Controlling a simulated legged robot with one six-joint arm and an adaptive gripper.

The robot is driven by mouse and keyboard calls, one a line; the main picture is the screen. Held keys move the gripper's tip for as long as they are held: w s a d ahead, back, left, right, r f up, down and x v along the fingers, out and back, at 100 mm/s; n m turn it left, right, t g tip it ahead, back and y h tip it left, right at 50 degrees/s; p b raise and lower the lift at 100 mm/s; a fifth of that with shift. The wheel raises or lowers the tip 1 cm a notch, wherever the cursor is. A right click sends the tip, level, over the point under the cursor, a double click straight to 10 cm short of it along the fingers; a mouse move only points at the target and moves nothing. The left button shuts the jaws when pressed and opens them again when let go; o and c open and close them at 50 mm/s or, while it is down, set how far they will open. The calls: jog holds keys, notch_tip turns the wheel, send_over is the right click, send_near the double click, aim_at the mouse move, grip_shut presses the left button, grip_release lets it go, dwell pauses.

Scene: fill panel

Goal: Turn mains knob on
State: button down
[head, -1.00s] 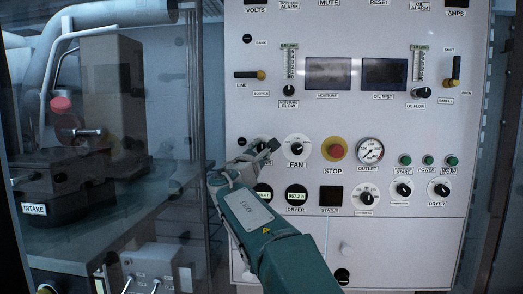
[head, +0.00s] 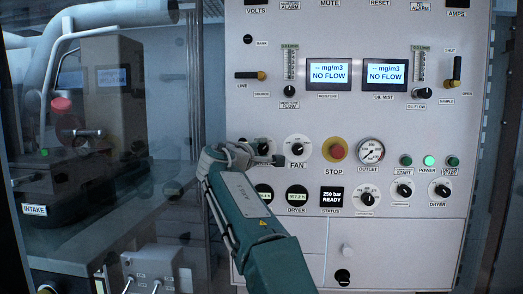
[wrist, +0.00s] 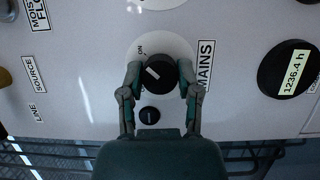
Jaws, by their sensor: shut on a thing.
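The mains knob (wrist: 160,74) is a black round knob on a white disc, beside a MAINS label (wrist: 206,66) in the wrist view. Its white pointer line tilts toward the ON mark (wrist: 141,50). My gripper (wrist: 161,80) has one finger on each side of the knob and is shut on it. In the head view my gripper (head: 240,155) is at the panel, left of the fan knob (head: 297,150), and mostly hides the mains knob. The green power lamp (head: 429,161) is lit. The status display (head: 332,197) reads "250 bar READY".
Two screens (head: 328,76) show "NO FLOW". The red stop button (head: 336,151) and fan knob are close right of my gripper. A glass cabinet (head: 100,150) stands to the left.

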jog(key=shift+d+m, duration=0.1)
jog(key=shift+m, duration=0.2)
jog(key=shift+c, duration=1.5)
grip_release()
jog(key=shift+d, duration=0.15)
jog(key=shift+a, duration=0.2)
